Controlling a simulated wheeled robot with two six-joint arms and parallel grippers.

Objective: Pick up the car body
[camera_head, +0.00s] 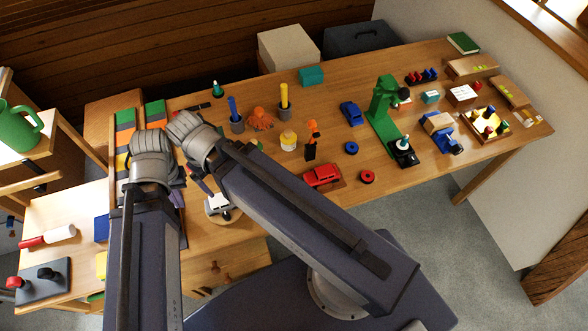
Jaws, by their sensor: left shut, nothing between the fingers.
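Several toy cars lie on the wooden table, and I cannot tell which is the car body. A red car (321,175) is near the front edge, a blue car (350,113) is farther back, and a white one (218,206) is on a round wooden base, partly hidden by my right arm. My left gripper (153,158) is over the table's left end, shut and empty, left of all three cars. My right gripper (191,137) is close to its right; its fingers are hidden, so its opening cannot be told.
A green machine (385,112) stands mid-table, with a blue ring (351,148) and a red ring (367,177) near it. Cups with tools (284,110) stand behind. A wooden tray (490,124) is at the right. Bare tabletop lies between these things.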

